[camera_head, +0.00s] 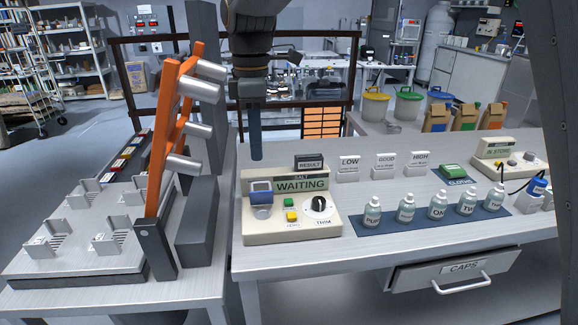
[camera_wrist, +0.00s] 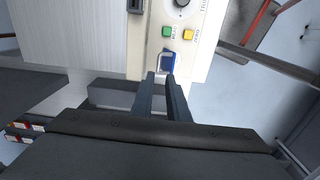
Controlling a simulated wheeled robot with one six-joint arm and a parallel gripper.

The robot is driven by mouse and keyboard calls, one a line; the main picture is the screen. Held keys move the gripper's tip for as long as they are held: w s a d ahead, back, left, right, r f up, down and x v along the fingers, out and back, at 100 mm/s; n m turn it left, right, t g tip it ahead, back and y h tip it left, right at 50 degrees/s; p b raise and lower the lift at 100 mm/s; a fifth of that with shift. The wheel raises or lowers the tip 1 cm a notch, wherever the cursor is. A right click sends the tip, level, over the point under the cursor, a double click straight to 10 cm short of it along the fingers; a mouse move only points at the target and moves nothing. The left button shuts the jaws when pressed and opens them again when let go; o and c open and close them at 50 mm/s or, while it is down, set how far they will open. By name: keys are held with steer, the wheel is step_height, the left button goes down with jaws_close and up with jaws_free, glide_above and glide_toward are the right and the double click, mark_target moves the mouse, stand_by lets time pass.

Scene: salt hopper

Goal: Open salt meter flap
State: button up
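The salt meter (camera_head: 290,222) is a cream box on the bench, with a sign reading SALT and WAITING. The blue-framed flap (camera_head: 261,187) is at its left, above a rounded grey-blue part. I cannot tell how far the flap stands open. My gripper (camera_head: 255,157) points down just above and behind the flap, apparently not touching it. In the wrist view, my gripper's two dark fingers (camera_wrist: 159,76) have a narrow gap between them, with nothing visibly held. The blue flap (camera_wrist: 168,62) shows just beyond the fingertips, beside the green and yellow buttons.
A green button (camera_head: 288,202), a yellow button (camera_head: 292,216) and a TRIM knob (camera_head: 319,204) sit close right of the flap. A RESULT sign (camera_head: 310,161) stands behind the meter. An orange rack (camera_head: 161,150) with metal cylinders rises at left. Labelled bottles (camera_head: 437,207) stand at right.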

mark_target(261, 192)
steer(key=shift+w+f, duration=0.15)
steer(key=shift+f, duration=0.15)
steer(key=shift+d+f+p, duration=0.15)
steer(key=shift+f+p, duration=0.6)
steer(key=shift+f, duration=2.7)
jaws_close()
